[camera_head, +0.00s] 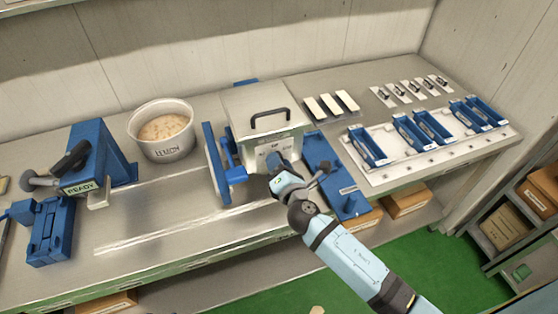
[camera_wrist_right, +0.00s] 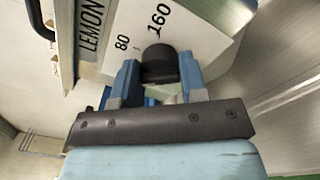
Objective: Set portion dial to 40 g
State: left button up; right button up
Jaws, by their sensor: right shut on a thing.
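The portion dial (camera_wrist_right: 158,60) is a black knob on the white front of the lidded machine (camera_head: 248,110). The marks 80 and 160 show above it in the right wrist view; no 40 mark is visible, and the knob's pointer cannot be made out. My right gripper (camera_head: 277,166) is at the machine's front and hides the dial in the head view. In the right wrist view its two blue fingers (camera_wrist_right: 158,78) are shut on the knob from both sides. My left gripper is not in view.
A blue guard (camera_head: 216,160) and a blue plate (camera_head: 336,196) flank the machine. A tub marked LEMON (camera_head: 163,142) and a blue READY device (camera_head: 92,158) stand left. A white tray (camera_head: 400,165) with blue moulds lies right. Bare steel bench (camera_head: 160,215) lies in front of the tub.

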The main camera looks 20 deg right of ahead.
jog(key=n, duration=0.2)
jog(key=shift+r+n, duration=0.2)
jog(key=shift+n, duration=1)
jog(key=shift+w, duration=0.1)
jog(key=o, duration=0.7)
jog(key=shift+o, duration=1.1)
jog(key=shift+f, duration=0.1)
